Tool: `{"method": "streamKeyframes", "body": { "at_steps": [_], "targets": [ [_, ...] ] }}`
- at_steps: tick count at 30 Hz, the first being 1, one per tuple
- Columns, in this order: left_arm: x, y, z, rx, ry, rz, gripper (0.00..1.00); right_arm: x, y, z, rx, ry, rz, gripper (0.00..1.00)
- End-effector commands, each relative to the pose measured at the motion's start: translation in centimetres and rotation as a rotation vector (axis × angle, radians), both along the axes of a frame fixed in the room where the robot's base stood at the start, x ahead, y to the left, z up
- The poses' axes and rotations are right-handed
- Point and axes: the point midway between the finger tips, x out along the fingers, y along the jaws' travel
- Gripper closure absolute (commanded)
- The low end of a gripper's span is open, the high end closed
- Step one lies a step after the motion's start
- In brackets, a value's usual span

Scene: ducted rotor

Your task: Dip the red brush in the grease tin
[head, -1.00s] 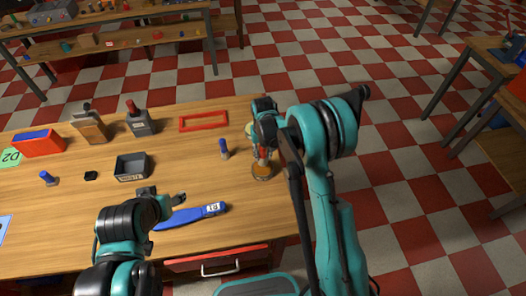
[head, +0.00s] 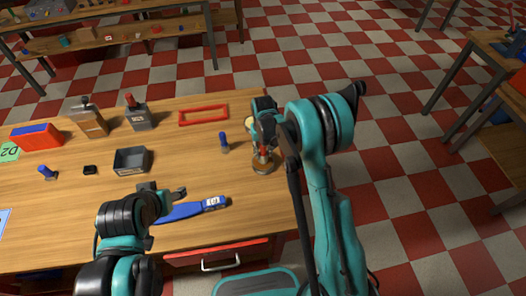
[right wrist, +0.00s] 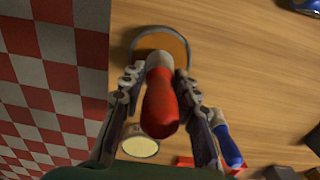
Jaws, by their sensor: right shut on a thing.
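The red brush (right wrist: 160,105) is held in my right gripper (right wrist: 163,88), which is shut on it. It also shows in the head view (head: 265,153), roughly upright. The grease tin (right wrist: 134,48), round with orange-brown contents, is directly beyond the brush's end in the right wrist view. In the head view the tin (head: 267,170) stands near the table's right edge, under the right gripper (head: 262,145). The bristles are hidden behind the handle and ferrule, so I cannot tell how deep they are. My left gripper (head: 166,191) appears open and empty above the blue tool.
A blue-handled item (head: 223,142) stands left of the tin. A cream-topped round thing (right wrist: 140,147) is close to my right fingers. A blue flat tool (head: 200,208), grey tray (head: 131,161) and red frame (head: 203,116) lie on the table (head: 255,220).

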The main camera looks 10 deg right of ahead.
Motion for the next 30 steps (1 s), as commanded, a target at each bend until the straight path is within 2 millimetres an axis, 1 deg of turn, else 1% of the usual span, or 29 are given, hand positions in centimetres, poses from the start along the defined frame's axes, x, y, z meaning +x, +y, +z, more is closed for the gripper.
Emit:
{"method": "streamKeyframes", "body": {
  "at_steps": [24,30],
  "targets": [
    [0.00,0.00,-0.88,0.000,0.000,0.000,0.43,0.00,0.00,-0.97,0.000,0.000,0.000,1.00],
    [0.00,0.00,-0.86,0.000,0.000,0.000,0.43,0.00,0.00,-0.95,0.000,0.000,0.000,1.00]
  ]
}}
